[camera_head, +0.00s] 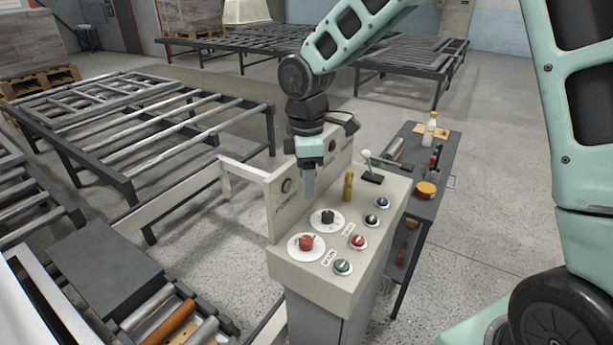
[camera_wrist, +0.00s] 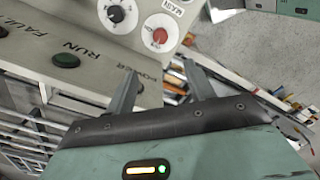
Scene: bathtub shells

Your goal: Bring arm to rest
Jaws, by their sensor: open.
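My gripper (camera_head: 309,184) hangs pointing down over the back part of a beige control console (camera_head: 318,278) in the head view. In the wrist view my gripper (camera_wrist: 162,88) shows two grey fingers spread apart with nothing between them. The console's sloped top carries a red knob (camera_head: 306,241) and a black knob (camera_head: 328,217) on white dials, several coloured push buttons, a yellow switch (camera_head: 348,186) and a black-based lever (camera_head: 371,174). In the head view the fingers look clear of the controls, but the exact gap cannot be told.
A dark side table (camera_head: 437,168) with a bottle (camera_head: 430,129) and a yellow round item (camera_head: 426,190) stands right of the console. Roller conveyor (camera_head: 165,320) lies at lower left. Metal frame tables (camera_head: 150,125) fill the back left. Floor at right is partly open.

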